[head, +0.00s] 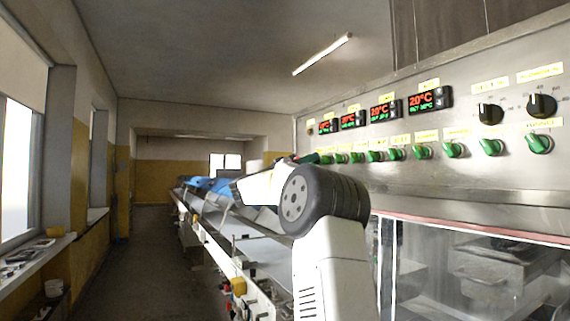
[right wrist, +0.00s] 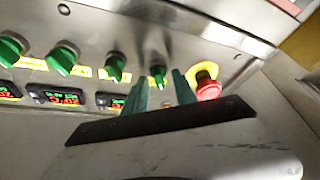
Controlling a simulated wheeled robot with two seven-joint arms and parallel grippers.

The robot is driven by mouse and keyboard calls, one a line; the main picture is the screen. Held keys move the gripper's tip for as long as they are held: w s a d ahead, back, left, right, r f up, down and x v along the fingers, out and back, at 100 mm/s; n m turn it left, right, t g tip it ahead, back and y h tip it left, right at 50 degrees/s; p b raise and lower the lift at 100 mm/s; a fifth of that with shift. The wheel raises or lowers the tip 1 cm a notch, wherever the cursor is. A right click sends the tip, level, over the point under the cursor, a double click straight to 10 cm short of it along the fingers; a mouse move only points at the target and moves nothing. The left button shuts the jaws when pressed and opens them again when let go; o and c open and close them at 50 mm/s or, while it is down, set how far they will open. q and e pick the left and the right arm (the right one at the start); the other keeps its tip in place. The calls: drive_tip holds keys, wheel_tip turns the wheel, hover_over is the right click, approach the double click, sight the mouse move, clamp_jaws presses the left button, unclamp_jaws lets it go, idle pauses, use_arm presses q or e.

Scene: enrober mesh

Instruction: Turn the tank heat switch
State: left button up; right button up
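A row of green rotary switches (head: 397,154) runs along the steel control panel (head: 480,170) on the right of the head view. Their yellow labels are too small to read, so I cannot tell which is tank heat. My right gripper (head: 306,158) is at the panel's far end, mostly hidden behind my own arm. In the right wrist view, its green fingers (right wrist: 160,85) are apart, with one green switch (right wrist: 157,72) showing between their tips. I cannot tell whether they touch it. My left gripper is not in view.
A red emergency-stop button (right wrist: 208,88) on a yellow base sits close beside the right finger. Other green switches (right wrist: 62,57) and red-green displays (right wrist: 55,95) are nearby. Black knobs (head: 541,105) are at the near end. A conveyor line (head: 235,240) runs below; the aisle at left is clear.

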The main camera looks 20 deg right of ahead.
clamp_jaws()
drive_tip(key=m+g, duration=0.3)
drive_tip(key=m, duration=0.2)
drive_tip(key=m+g, duration=0.2)
drive_tip(key=m, duration=0.4)
drive_tip(key=m+g, duration=0.3)
drive_tip(key=m, duration=0.3)
drive_tip(key=shift+w+g+h, duration=0.25)
drive_tip(key=shift+g+h, duration=0.05)
drive_tip(key=shift+h, duration=0.1)
drive_tip(key=shift+m, duration=0.3)
unclamp_jaws()
